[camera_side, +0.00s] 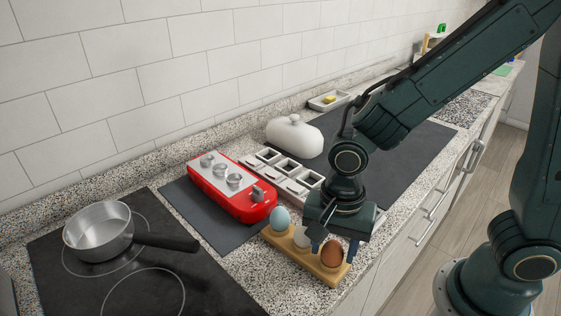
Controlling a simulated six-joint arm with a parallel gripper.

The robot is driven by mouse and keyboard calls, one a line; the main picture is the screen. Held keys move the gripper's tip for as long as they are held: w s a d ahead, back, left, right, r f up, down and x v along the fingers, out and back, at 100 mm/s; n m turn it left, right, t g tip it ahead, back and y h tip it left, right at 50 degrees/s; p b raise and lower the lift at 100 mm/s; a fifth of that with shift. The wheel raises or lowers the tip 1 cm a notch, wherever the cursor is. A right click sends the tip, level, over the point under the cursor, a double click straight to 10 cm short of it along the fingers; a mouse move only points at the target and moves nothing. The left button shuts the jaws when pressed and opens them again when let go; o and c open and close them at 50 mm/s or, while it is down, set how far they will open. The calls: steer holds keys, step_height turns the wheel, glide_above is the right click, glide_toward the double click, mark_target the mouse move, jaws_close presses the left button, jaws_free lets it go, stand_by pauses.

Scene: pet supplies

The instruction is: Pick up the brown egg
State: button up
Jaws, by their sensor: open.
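The brown egg (332,254) sits upright at the right end of a wooden egg holder (310,262) near the front of the counter. A white egg (302,238) stands in the middle of the holder, partly hidden by my gripper. A pale blue egg (280,219) stands at its left end. My gripper (333,243) is open and points down just above and behind the brown egg. One finger shows in front of the white egg and another to the right of the brown egg. I cannot tell whether either finger touches an egg.
A red device with knobs (228,186) lies left of the holder on a dark mat (207,219). A compartment tray (268,156) and a white lidded dish (294,137) stand behind. A pan (98,233) sits on the hob (199,285) at left. The counter's front edge is close to the holder.

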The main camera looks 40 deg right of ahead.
mark_target(334, 242)
steer(key=shift+f, duration=0.3)
steer(key=c, duration=0.8)
steer(key=shift+r, duration=0.1)
step_height(334, 242, up, 20)
steer(key=shift+f, duration=0.1)
stand_by(0.7)
stand_by(0.6)
